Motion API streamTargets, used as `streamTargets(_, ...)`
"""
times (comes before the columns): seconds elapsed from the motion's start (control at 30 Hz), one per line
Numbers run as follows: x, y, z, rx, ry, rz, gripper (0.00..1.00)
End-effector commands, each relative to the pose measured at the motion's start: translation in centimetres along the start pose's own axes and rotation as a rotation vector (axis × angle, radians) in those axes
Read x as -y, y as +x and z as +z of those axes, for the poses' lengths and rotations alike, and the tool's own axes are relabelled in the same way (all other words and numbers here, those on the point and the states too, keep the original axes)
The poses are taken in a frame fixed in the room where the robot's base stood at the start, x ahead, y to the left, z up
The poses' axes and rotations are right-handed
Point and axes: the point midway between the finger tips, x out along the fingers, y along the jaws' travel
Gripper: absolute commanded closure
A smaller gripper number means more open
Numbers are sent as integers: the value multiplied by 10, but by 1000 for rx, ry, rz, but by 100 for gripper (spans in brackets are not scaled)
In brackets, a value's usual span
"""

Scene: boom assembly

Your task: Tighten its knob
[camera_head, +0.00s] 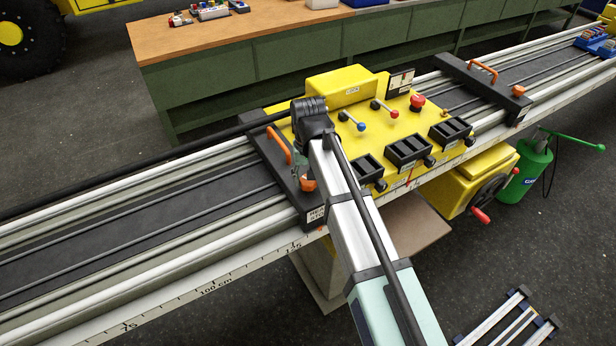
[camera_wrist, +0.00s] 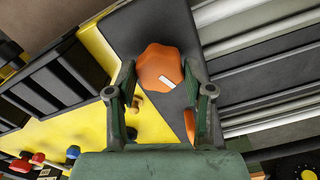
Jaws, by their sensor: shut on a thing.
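The orange lobed knob (camera_wrist: 160,68) has a white mark on its top and sits on the dark crosspiece (camera_wrist: 150,22). My gripper (camera_wrist: 160,78) has one green finger on each side of the knob and is shut on it. In the head view the knob (camera_head: 308,184) shows just left of my arm, near the front end of the black crosspiece (camera_head: 272,160) that spans the rails. There my wrist hides most of the gripper. The knob's underside is hidden.
An orange handle (camera_head: 279,145) rises from the same crosspiece, close behind the knob. The yellow control box (camera_head: 340,92) with levers, a red button and black trays stands right beside it. Another crosspiece with an orange handle (camera_head: 483,71) lies farther right. The rails at left are clear.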

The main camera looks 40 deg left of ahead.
Motion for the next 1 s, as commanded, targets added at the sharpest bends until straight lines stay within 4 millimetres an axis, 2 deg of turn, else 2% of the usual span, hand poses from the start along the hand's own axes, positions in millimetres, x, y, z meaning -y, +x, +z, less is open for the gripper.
streamTargets(0.2,0,2,3,7,184,2,83)
streamTargets(0.5,0,3,3,8,353,3,83)
streamTargets(1.0,-1,3,4,8,419,3,83)
